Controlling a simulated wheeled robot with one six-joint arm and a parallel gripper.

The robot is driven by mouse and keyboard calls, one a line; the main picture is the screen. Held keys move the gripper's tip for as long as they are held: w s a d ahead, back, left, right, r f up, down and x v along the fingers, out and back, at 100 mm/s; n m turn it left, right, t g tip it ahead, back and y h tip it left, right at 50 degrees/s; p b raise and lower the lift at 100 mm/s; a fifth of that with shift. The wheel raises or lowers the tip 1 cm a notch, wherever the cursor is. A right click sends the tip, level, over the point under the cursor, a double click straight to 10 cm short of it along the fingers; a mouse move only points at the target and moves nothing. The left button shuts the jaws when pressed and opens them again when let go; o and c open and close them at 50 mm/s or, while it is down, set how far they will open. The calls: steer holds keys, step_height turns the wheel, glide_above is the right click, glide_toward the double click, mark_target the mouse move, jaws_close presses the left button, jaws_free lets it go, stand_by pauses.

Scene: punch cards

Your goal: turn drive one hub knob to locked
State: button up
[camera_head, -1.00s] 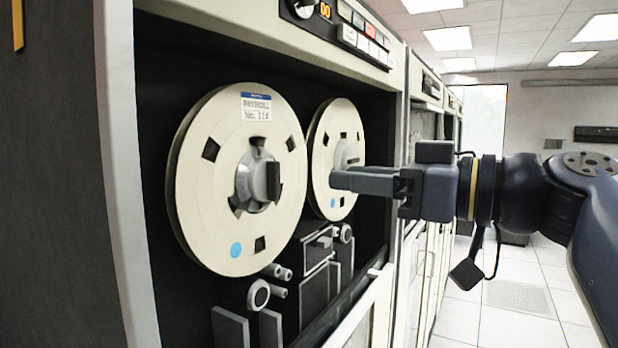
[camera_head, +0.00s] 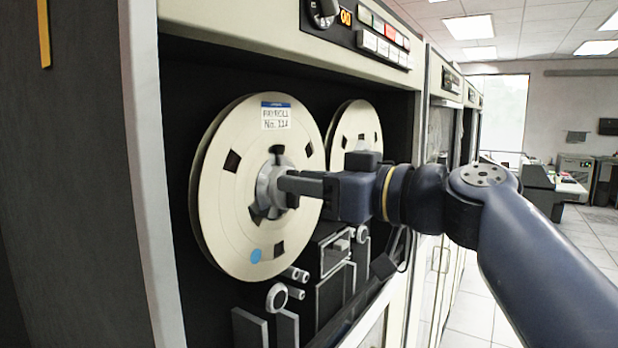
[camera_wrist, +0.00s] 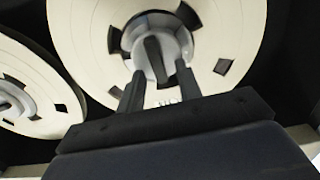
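The front tape reel (camera_head: 225,190), labelled "PAYROLL", hangs on the drive with a grey hub (camera_head: 264,190) at its centre. In the wrist view the hub knob (camera_wrist: 153,52) is a dark bar across the pale hub (camera_wrist: 172,48), tilted slightly from upright in the picture. My gripper (camera_head: 283,185) is at the hub in the head view, its fingers hiding most of the knob. In the wrist view my gripper (camera_wrist: 159,71) is open, with the lower end of the bar showing between the fingertips. A gap shows on each side; I cannot tell whether the fingertips reach its depth.
A second reel (camera_head: 357,130) sits behind, partly covered by my gripper; it also shows in the wrist view (camera_wrist: 35,95). Tape guides (camera_head: 277,296) lie below the front reel. A control panel (camera_head: 375,38) is above. The cabinet frame (camera_head: 150,190) borders the left.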

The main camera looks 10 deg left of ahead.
jaws_close()
stand_by(0.3)
steer(key=shift+m, duration=0.3)
steer(key=m, duration=0.5)
steer(key=f+m, duration=0.1)
steer(key=m, duration=0.5)
steer(key=w+m, duration=0.1)
steer(key=m, duration=0.5)
steer(key=shift+w+d+f+p, duration=0.1)
steer(key=shift+d+f+p, duration=0.05)
steer(key=shift+d+p, duration=0.2)
steer(key=shift+m, duration=0.3)
